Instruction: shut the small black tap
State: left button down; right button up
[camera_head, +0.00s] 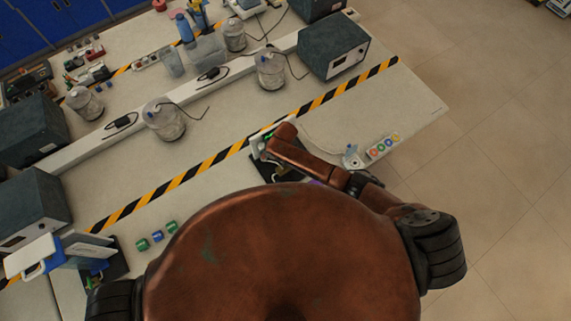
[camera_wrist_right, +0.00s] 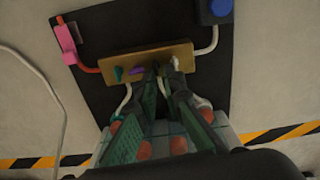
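A black board (camera_wrist_right: 105,30) carries a tan manifold block (camera_wrist_right: 115,64) with small coloured taps in the right wrist view. A green tap (camera_wrist_right: 118,73) and a purple tap (camera_wrist_right: 137,71) are at its left, and a white tap (camera_wrist_right: 176,62) is at its right. My right gripper (camera_wrist_right: 163,72) points at the block between the purple and white taps, with a narrow gap between its fingers. The small black tap is not clearly told apart from the dark fingertips there. In the head view, my right arm hides much of the board (camera_head: 265,174). My left gripper is out of view.
A pink fitting (camera_wrist_right: 65,38) and a blue round-topped part (camera_wrist_right: 213,12) join the block by tubes. A loose white cable lies left of the board. A strip with coloured buttons (camera_head: 383,147) stands to the right; glass jars and grey boxes stand farther back.

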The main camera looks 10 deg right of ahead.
jog(key=shift+s+d+f, duration=0.4)
jog(key=shift+s+d, duration=0.25)
jog(key=shift+w+r, duration=0.2)
jog(key=shift+r, duration=0.7)
jog(key=r, duration=0.2)
jog(key=shift+s+a+r, duration=0.1)
jog(key=shift+s+r, duration=0.25)
jog(key=shift+r, duration=0.05)
jog(key=shift+w+a+r, duration=0.1)
jog(key=shift+w+r, duration=0.1)
jog(key=shift+w+a+r, duration=0.1)
jog(key=shift+w+r, duration=0.1)
jog(key=shift+r, duration=0.4)
jog(key=shift+s+r, duration=0.2)
jog(key=shift+r, duration=0.4)
jog(key=shift+w, duration=0.1)
